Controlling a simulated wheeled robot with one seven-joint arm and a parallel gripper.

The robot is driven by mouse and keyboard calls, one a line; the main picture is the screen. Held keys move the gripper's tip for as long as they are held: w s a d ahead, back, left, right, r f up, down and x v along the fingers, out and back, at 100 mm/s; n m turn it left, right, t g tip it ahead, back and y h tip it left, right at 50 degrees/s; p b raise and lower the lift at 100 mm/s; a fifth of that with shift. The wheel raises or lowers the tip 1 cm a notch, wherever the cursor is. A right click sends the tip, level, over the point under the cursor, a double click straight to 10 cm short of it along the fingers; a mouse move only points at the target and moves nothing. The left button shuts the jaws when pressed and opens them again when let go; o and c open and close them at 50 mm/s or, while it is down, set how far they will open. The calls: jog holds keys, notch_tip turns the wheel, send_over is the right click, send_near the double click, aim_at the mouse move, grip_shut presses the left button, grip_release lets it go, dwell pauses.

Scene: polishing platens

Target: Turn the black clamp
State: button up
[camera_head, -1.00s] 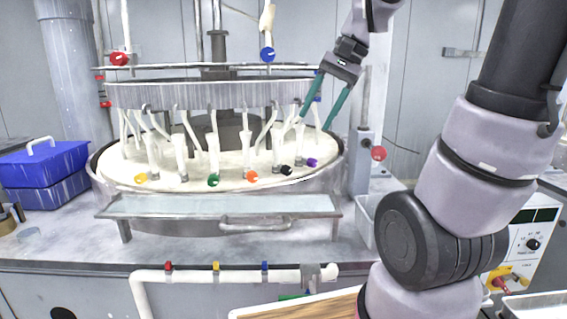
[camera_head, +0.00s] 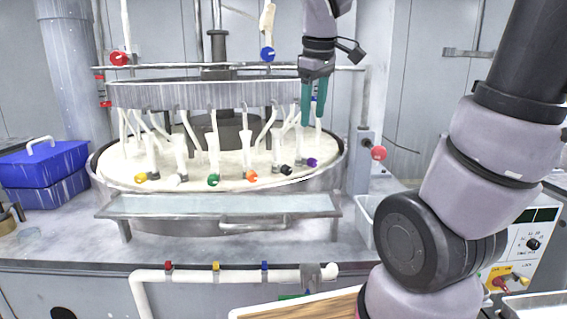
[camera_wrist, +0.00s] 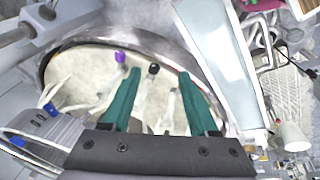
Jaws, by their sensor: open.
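The black clamp (camera_head: 286,170) sits at the front right of the round cream platen (camera_head: 232,170), between the orange and purple clamps. In the wrist view the black clamp (camera_wrist: 154,69) shows as a small round knob, ahead of and between my two fingers. My gripper (camera_head: 314,122) has two green fingers, open and empty, pointing down above the right side of the platen. It is above the clamps and apart from the black one. In the wrist view my gripper (camera_wrist: 158,85) frames the black clamp, with the purple clamp (camera_wrist: 120,57) just left of the left finger.
The orange clamp (camera_head: 251,176), green clamp (camera_head: 213,180) and purple clamp (camera_head: 312,162) stand near the black one. White hoses hang from the upper ring (camera_head: 200,95). A glass shelf (camera_head: 215,205) runs in front. Blue boxes (camera_head: 45,180) stand at left.

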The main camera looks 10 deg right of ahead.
jog(key=w+a+f+n+g+h, duration=0.1)
jog(key=w+a+f+n+h, duration=0.2)
jog(key=w+n, duration=0.4)
jog(key=n+g+h, duration=0.1)
jog(key=n, duration=0.6)
send_near(285, 166)
jog(key=x, duration=0.8)
jog(key=shift+d+f, duration=0.1)
jog(key=shift+f, duration=0.1)
grip_shut()
